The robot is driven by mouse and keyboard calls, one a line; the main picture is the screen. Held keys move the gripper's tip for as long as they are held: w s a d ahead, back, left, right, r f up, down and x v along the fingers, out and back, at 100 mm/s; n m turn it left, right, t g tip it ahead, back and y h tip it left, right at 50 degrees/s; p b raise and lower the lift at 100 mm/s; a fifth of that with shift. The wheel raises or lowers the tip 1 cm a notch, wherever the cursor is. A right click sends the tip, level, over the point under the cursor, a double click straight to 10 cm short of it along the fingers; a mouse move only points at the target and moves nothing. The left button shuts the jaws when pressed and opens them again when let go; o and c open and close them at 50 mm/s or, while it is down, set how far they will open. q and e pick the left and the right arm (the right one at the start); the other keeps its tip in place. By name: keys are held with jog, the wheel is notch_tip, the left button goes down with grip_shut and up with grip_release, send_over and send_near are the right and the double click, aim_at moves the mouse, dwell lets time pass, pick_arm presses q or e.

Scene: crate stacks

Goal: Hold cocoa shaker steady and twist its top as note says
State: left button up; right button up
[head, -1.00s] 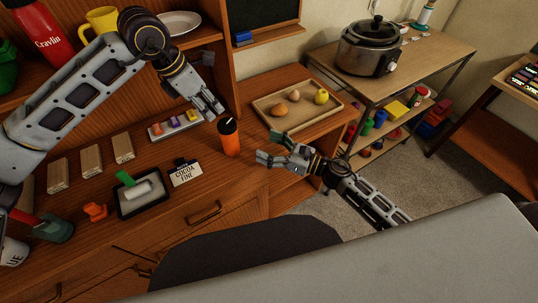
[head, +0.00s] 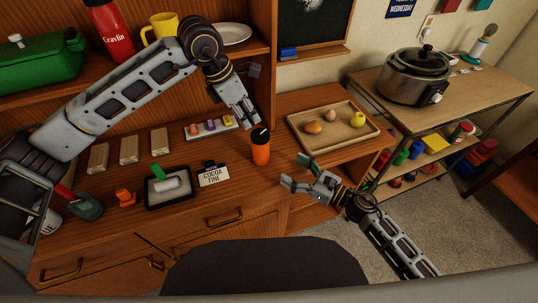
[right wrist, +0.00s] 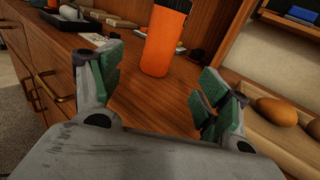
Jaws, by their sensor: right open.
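The cocoa shaker (head: 261,153), orange with a black top, stands upright on the wooden desk. A small card reading "COCOA FINE" (head: 213,175) stands to its left. My left gripper (head: 248,120) is just above and behind the shaker's top, pointing down at it; I cannot tell whether its fingers are apart or touch the top. My right gripper (head: 293,170) is open and empty, to the right of and in front of the shaker. In the right wrist view the shaker (right wrist: 163,42) stands ahead between the green-padded fingers (right wrist: 160,78), beyond their tips; its top is cut off.
A wooden tray (head: 334,142) with several round foods stands right of the shaker. A rack with coloured blocks (head: 210,128) lies behind it. A dark tray (head: 168,202) with a white roll lies left of the card. A slow cooker (head: 415,78) stands on the side table.

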aim_at(268, 155)
jog(key=shift+x, duration=6.5)
jog(key=shift+c, duration=0.4)
jog(key=c, duration=1.1)
